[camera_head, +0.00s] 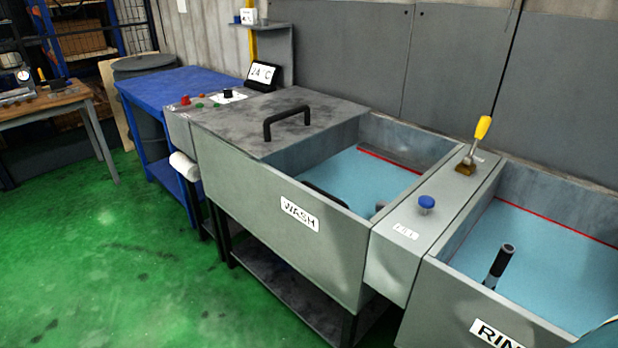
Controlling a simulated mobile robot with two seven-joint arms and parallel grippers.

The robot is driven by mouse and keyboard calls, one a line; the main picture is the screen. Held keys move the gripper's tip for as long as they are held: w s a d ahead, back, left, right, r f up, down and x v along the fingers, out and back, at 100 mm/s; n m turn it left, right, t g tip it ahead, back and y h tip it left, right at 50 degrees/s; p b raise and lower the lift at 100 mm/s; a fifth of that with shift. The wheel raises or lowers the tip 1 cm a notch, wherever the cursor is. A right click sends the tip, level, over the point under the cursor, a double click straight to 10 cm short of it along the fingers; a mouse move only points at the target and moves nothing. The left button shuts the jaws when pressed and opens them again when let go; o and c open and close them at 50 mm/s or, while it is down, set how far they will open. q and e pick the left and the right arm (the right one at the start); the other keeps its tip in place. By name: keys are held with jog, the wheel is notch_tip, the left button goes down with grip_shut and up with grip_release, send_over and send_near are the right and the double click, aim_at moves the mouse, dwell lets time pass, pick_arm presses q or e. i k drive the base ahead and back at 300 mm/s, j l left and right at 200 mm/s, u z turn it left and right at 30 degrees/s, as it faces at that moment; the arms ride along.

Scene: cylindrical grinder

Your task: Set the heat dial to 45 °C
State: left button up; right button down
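The heat dial appears to be the small black knob (228,93) on a white plate, on the grey control panel (181,125) at the left end of the wash tank. Its pointer and scale are too small to read. A tilted display (262,73) behind the knob reads 24 °C. Neither of my grippers shows in this view.
A red button (185,100) and small green buttons (215,105) sit beside the dial. A lid with a black handle (287,121) partly covers the wash tank (270,205). A yellow-handled lever (481,129) and blue knob (426,203) stand right. Green floor in front is clear.

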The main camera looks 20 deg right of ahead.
aim_at(227, 94)
jog(key=i+j, duration=0.35)
jog(key=i+j+z, duration=0.1)
jog(key=i+j, duration=0.2)
jog(key=j, duration=0.15)
jog(key=i+j, duration=0.3)
jog(key=i+j+z, duration=0.1)
jog(key=i+j, duration=0.25)
jog(key=j, duration=0.2)
jog(key=i+j, duration=0.3)
jog(key=j, duration=0.15)
jog(key=l+z, duration=0.05)
